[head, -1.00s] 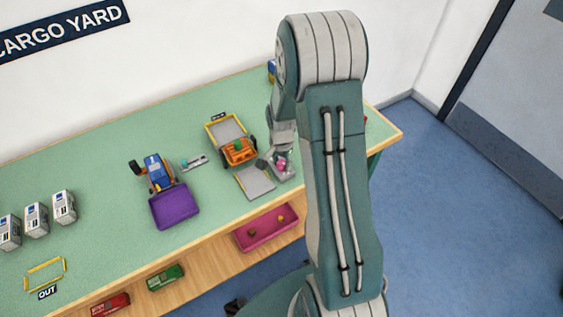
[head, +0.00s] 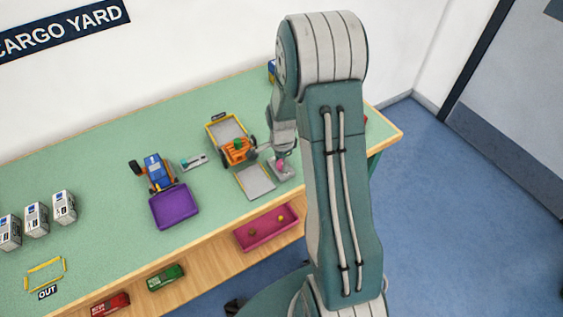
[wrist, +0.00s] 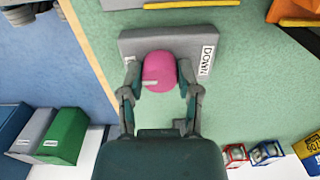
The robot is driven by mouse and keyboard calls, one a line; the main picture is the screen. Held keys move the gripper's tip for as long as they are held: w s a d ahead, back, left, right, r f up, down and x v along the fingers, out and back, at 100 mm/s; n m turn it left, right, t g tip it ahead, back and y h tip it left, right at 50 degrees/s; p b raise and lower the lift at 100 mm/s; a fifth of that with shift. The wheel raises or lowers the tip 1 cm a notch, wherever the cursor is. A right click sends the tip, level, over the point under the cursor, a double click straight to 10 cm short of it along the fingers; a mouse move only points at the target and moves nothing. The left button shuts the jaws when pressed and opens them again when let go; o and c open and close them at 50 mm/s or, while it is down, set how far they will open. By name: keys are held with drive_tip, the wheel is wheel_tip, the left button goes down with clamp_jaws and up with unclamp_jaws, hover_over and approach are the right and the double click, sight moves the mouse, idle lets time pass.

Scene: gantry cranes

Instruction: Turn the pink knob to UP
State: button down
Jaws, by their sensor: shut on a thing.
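The pink knob (wrist: 159,71) sits on a grey base plate (wrist: 192,42). A small pale mark on the knob lies toward its left side in the wrist view. A DOWN label (wrist: 206,61) is at the right end of the plate. Another label (wrist: 128,64) at the left end is mostly hidden by a finger. My gripper (wrist: 160,88) is shut on the knob, one finger on each side. In the head view, the knob (head: 280,164) shows small at the table's front right, below my gripper (head: 281,155).
An orange crane (head: 236,152) stands just left of the knob, close to my gripper, by a yellow-edged bay (head: 221,125). A blue crane (head: 155,172) and purple tray (head: 174,208) are farther left.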

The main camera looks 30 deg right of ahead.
drive_tip(key=shift+w+r, duration=0.15)
drive_tip(key=shift+w, duration=0.1)
drive_tip(key=shift+c, duration=2.1)
unclamp_jaws()
drive_tip(key=shift+o, duration=0.6)
drive_tip(key=shift+s, duration=0.1)
wheel_tip(320, 180, up, 12)
